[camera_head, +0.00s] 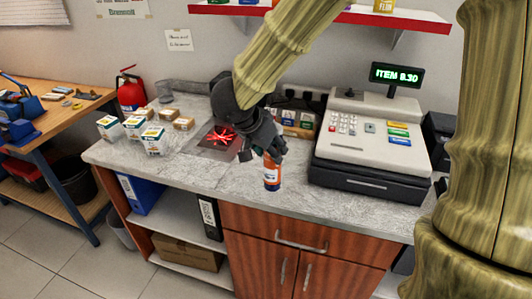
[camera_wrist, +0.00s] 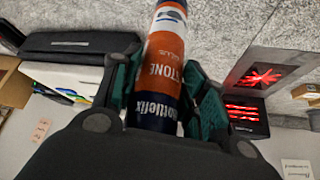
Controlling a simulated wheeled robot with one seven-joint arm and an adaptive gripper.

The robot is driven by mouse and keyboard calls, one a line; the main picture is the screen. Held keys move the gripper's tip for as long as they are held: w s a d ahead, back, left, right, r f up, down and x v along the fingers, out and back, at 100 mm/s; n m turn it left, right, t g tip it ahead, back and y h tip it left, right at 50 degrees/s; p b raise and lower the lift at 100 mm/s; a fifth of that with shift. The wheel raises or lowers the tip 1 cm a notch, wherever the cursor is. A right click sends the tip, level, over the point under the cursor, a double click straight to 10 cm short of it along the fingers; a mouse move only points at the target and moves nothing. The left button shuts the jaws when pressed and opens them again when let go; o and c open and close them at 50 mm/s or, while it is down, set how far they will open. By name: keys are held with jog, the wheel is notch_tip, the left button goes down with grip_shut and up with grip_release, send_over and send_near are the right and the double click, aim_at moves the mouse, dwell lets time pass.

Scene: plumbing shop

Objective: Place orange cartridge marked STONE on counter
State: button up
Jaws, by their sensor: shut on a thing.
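The orange cartridge marked STONE (camera_wrist: 163,62) is between the green-padded fingers of my gripper (camera_wrist: 160,95) in the wrist view. It is orange with white and dark blue bands, and its far end runs off the top of that view. In the head view the cartridge (camera_head: 271,174) hangs below my gripper (camera_head: 268,150), roughly upright, at the front part of the grey counter (camera_head: 220,172). My gripper is shut on it. I cannot tell whether its lower end touches the counter.
A cash register (camera_head: 370,140) stands close to the right. A scanner with red light (camera_head: 219,137) is to the left, with several small boxes (camera_head: 153,139) beyond it. Small boxes (camera_head: 298,122) stand behind my gripper. Bare counter lies left of the cartridge.

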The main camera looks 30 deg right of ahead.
jog(key=w+d+f+p, duration=0.2)
jog(key=w+d, duration=0.2)
jog(key=w, duration=0.2)
jog(key=w+d+f+p, duration=0.2)
jog(key=w+d, duration=0.2)
jog(key=w, duration=0.3)
jog(key=shift+w+d+f+p, duration=0.2)
jog(key=shift+d+f+p, duration=0.1)
jog(key=shift+f, duration=0.1)
jog(key=shift+f, duration=0.1)
jog(key=o, duration=1.4)
jog(key=b+v, duration=0.1)
jog(key=v, duration=1.1)
jog(key=shift+b, duration=0.3)
